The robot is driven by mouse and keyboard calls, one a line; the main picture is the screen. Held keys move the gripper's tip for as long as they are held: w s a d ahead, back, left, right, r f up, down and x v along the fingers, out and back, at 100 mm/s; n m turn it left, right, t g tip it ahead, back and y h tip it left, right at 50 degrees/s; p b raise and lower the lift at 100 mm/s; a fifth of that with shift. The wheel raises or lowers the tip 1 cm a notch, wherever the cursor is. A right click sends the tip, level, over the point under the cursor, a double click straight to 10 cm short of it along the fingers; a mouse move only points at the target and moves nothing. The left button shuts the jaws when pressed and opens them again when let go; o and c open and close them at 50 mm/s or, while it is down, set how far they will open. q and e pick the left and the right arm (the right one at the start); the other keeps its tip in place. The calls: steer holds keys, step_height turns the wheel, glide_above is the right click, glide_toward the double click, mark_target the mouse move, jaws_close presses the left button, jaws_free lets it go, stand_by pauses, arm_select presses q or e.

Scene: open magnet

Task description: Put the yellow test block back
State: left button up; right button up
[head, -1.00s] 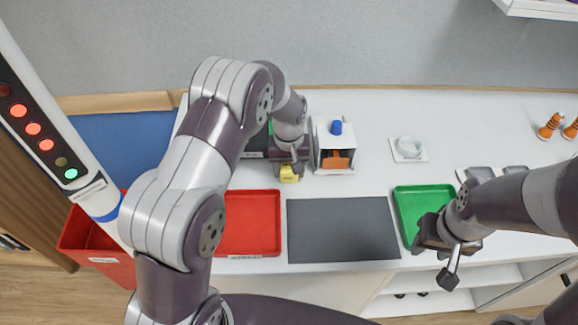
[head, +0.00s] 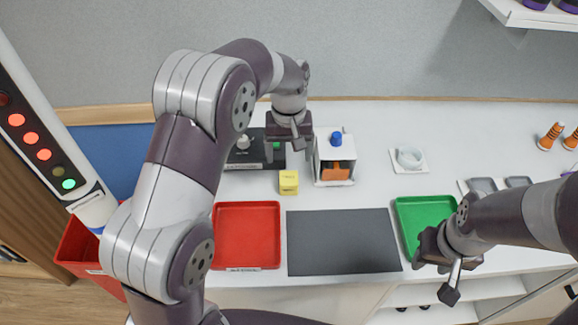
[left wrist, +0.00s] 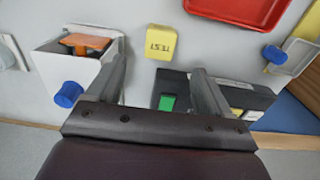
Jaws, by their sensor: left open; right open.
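The yellow test block (head: 289,182) stands on the white counter, just behind the gap between the red tray and the dark mat. In the left wrist view the block (left wrist: 158,42) shows dark lettering and lies beyond my fingertips, clear of them. My left gripper (head: 289,150) is open and empty, behind the block. Its two spread fingers show in the left wrist view (left wrist: 159,70). My right gripper (head: 441,262) is open and empty in front of the green tray.
A white box (head: 333,160) with a blue knob and an orange part inside stands right of the left gripper. A black device (head: 243,157) with a green button stands left of it. The red tray (head: 247,236), dark mat (head: 340,243) and green tray (head: 415,206) lie in front.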

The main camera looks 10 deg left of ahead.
arm_select(q)
steer(key=s+a+m+t, duration=0.1)
steer(key=s+a+m, duration=0.2)
steer(key=s, duration=1.6)
steer(key=shift+a, duration=0.65)
steer(key=shift+f, duration=0.1)
